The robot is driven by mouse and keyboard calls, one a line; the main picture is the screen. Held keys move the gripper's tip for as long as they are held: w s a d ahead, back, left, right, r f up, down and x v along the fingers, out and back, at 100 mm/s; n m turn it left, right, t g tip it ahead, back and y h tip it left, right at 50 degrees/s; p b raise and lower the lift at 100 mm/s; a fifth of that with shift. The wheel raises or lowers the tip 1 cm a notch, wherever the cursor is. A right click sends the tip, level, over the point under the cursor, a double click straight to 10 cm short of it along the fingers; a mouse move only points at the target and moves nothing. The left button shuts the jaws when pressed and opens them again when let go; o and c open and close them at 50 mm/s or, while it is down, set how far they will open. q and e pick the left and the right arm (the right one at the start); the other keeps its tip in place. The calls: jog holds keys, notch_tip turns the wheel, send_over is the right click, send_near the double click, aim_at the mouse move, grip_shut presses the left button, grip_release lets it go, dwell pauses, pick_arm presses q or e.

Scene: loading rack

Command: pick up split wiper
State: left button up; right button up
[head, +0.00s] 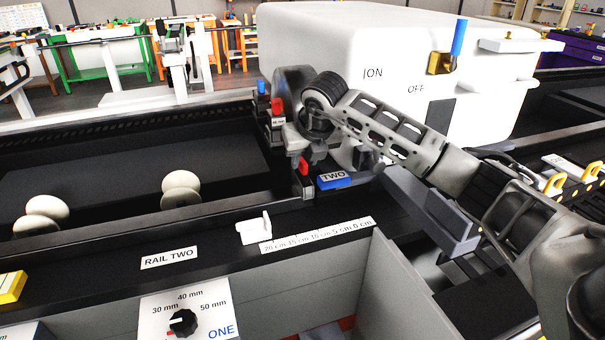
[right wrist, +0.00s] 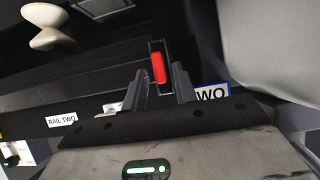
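I cannot tell for sure which thing is the split wiper. My right gripper (head: 300,158) reaches down over the black rail in the head view. Its two dark fingers stand apart in the right wrist view (right wrist: 160,78), with no held object visible. A red piece in a narrow dark frame (right wrist: 158,68) shows between and just beyond the fingertips. Red also shows by the fingers in the head view (head: 303,166). A blue label reading TWO (head: 333,180) lies just right of the fingers. My left gripper is out of view.
A white machine marked ON and OFF (head: 375,35) stands behind my right arm. A white slider (head: 254,228) sits beside a centimetre scale (head: 318,235) on the front rail. Pale rounded spools (head: 181,188) stand in the dark channel at left. A dial panel (head: 184,300) is in front.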

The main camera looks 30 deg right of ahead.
aim_at(304, 163)
jog(key=shift+w+f, duration=0.3)
jog(key=shift+f, duration=0.2)
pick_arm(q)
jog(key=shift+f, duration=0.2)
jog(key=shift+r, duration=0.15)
